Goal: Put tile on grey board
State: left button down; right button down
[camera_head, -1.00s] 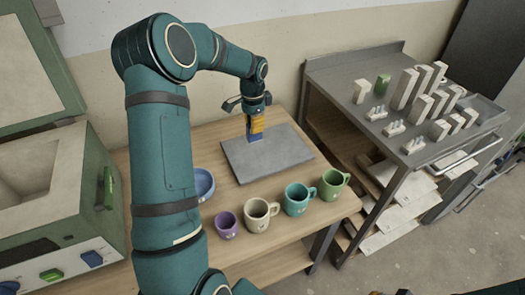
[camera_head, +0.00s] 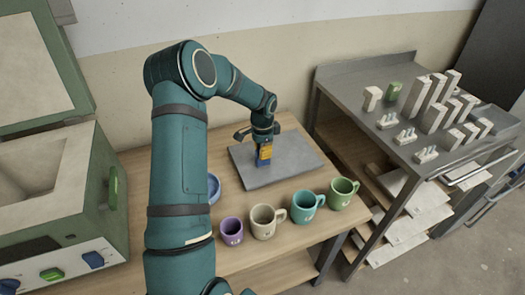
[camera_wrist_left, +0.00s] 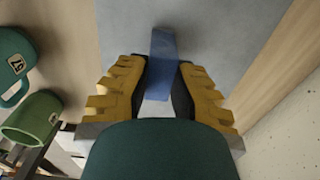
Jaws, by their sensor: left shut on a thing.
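The tile (camera_head: 262,162) is a small blue piece. It shows upright below my left gripper (camera_head: 263,151) in the head view. The left gripper is shut on it; in the wrist view the blue tile (camera_wrist_left: 162,50) sits between the yellow-and-black fingers (camera_wrist_left: 160,85). The grey board (camera_head: 295,160) lies flat on the wooden table, and the tile is over its middle. The board also fills the background of the wrist view (camera_wrist_left: 220,35). I cannot tell whether the tile's lower end touches the board. My right gripper is out of view.
Purple (camera_head: 231,231), cream (camera_head: 263,222), teal (camera_head: 305,207) and green (camera_head: 342,193) mugs line the table's front edge. A blue bowl (camera_head: 214,188) is partly behind my arm. A kiln (camera_head: 60,200) stands left. A metal cart (camera_head: 345,85) with pale blocks stands right.

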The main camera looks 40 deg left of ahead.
pick_arm(q)
jog(key=shift+f, duration=0.2)
jog(key=c, duration=1)
grip_release()
jog(key=shift+r, duration=0.1)
notch_tip(320, 180, up, 12)
jog(key=shift+r+p, duration=0.1)
jog(key=shift+p, duration=1.05)
